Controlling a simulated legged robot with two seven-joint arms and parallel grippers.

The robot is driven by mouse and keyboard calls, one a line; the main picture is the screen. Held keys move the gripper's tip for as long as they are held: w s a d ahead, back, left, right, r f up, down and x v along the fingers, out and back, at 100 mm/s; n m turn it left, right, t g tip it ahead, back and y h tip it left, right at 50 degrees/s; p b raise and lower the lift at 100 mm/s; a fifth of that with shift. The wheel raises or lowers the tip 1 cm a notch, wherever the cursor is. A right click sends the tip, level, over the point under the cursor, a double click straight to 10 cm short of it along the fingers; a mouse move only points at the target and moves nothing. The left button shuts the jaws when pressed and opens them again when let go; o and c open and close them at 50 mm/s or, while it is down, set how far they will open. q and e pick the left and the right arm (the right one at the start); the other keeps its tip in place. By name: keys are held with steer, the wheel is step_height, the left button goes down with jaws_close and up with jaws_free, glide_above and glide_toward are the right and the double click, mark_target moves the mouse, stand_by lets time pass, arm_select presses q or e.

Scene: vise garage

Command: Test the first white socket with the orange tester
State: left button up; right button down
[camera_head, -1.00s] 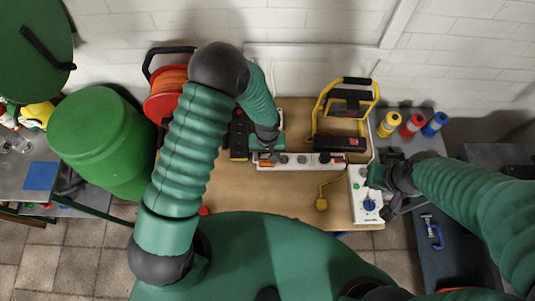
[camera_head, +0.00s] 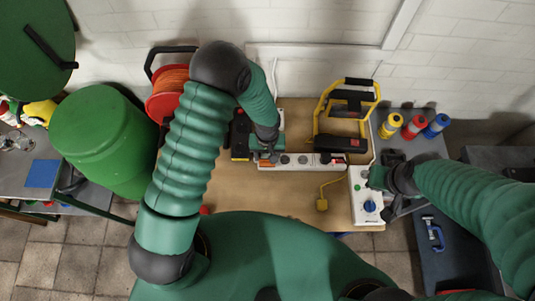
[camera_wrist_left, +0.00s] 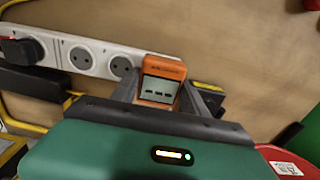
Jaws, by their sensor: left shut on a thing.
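The white socket strip (camera_head: 312,167) lies along the table, with round white sockets (camera_wrist_left: 121,66) in a row. My left gripper (camera_head: 266,158) points down over the strip's left end in the head view. It is shut on the orange tester (camera_wrist_left: 163,80), whose small screen faces the wrist camera. The tester stands over the end of the strip, beside the visible empty sockets. The socket beneath it is hidden, so I cannot tell how far it is in. My right gripper (camera_head: 378,180) is beside a white box with a blue socket (camera_head: 369,206); its fingers are unclear.
A black plug (camera_wrist_left: 22,50) sits in the strip. A yellow-framed work lamp (camera_head: 344,115) stands behind it, and a yellow plug (camera_head: 322,204) lies in front. A red cable reel (camera_head: 168,95) stands at the left. Bare wooden tabletop (camera_head: 260,195) lies in front.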

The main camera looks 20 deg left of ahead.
arm_select(q)
steer(key=shift+d, duration=0.1)
steer(key=shift+f+b, duration=0.45)
steer(key=shift+f, duration=0.1)
steer(key=o, duration=1.3)
steer(key=shift+o, duration=0.2)
steer(key=shift+r, duration=0.1)
step_height(320, 180, up, 17)
steer(key=b, duration=0.2)
steer(key=shift+f+b, duration=0.2)
steer(key=shift+b, duration=0.1)
